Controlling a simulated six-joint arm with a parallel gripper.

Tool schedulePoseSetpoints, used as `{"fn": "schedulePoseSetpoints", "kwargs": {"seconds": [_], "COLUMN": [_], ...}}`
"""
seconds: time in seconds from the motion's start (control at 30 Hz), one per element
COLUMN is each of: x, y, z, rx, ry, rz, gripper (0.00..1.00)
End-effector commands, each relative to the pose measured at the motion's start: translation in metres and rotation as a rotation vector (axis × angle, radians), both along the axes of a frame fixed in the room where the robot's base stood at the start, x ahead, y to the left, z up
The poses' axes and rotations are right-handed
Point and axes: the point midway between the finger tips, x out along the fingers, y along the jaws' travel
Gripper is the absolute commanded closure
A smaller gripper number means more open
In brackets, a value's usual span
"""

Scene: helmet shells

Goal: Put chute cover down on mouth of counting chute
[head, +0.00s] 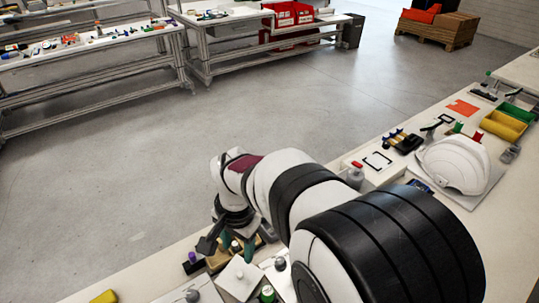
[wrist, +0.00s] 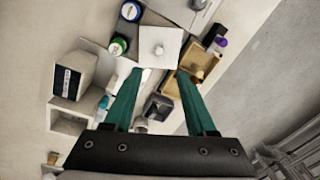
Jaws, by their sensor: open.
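A pale square plate with a grey knob, which looks like the chute cover (wrist: 151,34), lies just beyond my fingertips in the wrist view. It also shows in the head view (head: 232,288), below my gripper. My gripper (wrist: 160,74) is open, its two green fingers apart with nothing held between them. In the head view my gripper (head: 236,243) hangs low over the bench's near end. I cannot tell whether the plate rests on the counting chute; I cannot make out the chute's mouth.
A tan tray (wrist: 211,72) with a knobbed piece and a purple-capped bottle (wrist: 220,43) stand right of the plate. A green-lidded jar (wrist: 118,46) stands left. A pale box (wrist: 90,70) is farther left. A white helmet shell (head: 455,160) sits far along the bench.

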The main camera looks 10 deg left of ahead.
Motion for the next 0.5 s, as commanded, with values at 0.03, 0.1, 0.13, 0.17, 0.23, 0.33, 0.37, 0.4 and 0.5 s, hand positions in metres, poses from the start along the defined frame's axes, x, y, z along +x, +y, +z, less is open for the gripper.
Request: {"fn": "schedulePoseSetpoints", "kwargs": {"seconds": [0.03, 0.1, 0.13, 0.17, 0.23, 0.33, 0.37, 0.4, 0.5], "x": [-0.001, 0.000, 0.000, 0.000, 0.001, 0.002, 0.002, 0.003, 0.006], "y": [0.000, 0.001, 0.002, 0.002, 0.003, 0.004, 0.004, 0.004, 0.006], "z": [-0.016, -0.037, -0.045, -0.052, -0.064, -0.075, -0.080, -0.088, -0.109], "rx": [-0.004, -0.004, -0.004, -0.003, -0.002, -0.002, -0.002, -0.002, -0.003], "ry": [0.006, 0.007, 0.006, 0.006, 0.004, 0.003, 0.004, 0.005, 0.004], "rz": [0.001, -0.001, 0.000, 0.000, 0.000, -0.001, -0.001, -0.001, 0.000], "gripper": [0.44, 0.44, 0.44, 0.44, 0.44, 0.44, 0.44, 0.44, 0.44]}}
